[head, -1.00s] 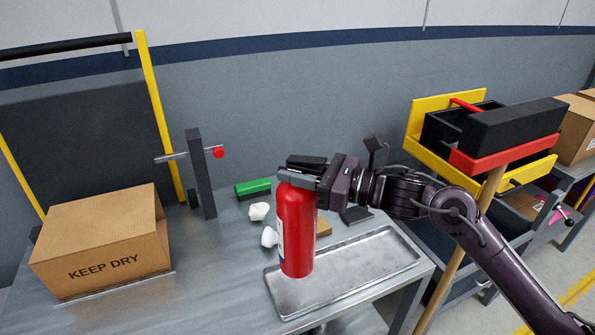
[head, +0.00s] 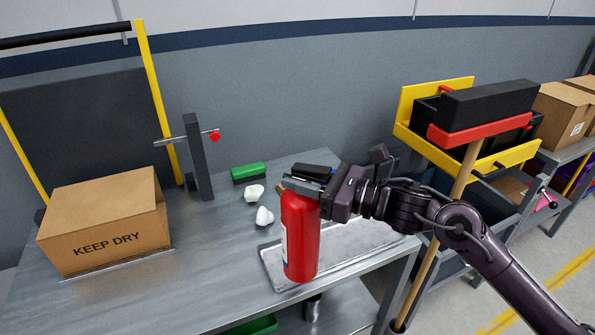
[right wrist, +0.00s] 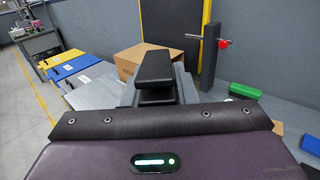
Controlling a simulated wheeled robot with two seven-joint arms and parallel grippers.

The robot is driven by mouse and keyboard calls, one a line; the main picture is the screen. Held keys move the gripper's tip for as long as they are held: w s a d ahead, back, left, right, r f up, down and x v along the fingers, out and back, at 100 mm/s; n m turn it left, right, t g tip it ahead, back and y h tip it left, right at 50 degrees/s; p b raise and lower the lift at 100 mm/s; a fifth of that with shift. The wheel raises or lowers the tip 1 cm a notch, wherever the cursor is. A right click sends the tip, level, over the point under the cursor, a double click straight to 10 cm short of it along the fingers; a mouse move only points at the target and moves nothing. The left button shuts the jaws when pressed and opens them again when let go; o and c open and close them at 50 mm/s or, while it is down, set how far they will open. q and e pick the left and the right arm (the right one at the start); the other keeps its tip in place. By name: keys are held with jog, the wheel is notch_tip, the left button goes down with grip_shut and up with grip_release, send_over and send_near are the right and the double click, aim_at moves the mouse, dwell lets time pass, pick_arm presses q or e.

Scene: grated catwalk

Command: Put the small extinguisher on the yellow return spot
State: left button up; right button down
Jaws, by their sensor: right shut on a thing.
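The small extinguisher (head: 301,240) is a red cylinder with a pale label at its left edge. It hangs upright from my right gripper (head: 303,184), which is shut on its top. Its lower end shows in front of the metal tray; a gap between them cannot be judged. In the right wrist view the extinguisher's red body is hidden. I cannot make out a yellow return spot on the workbench. A flat yellow panel (right wrist: 63,57) lies far left in the right wrist view; I cannot tell what it is. My left gripper is not in view.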

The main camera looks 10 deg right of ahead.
jog(key=s+d+f+m+t+h, duration=0.4)
jog(key=s+d+f, duration=0.3)
jog(key=s+f, duration=0.4)
jog(key=shift+s+f+m+t+h, duration=0.15)
jog(key=shift+f+m+t+h, duration=0.3)
jog(key=shift+h, duration=0.35)
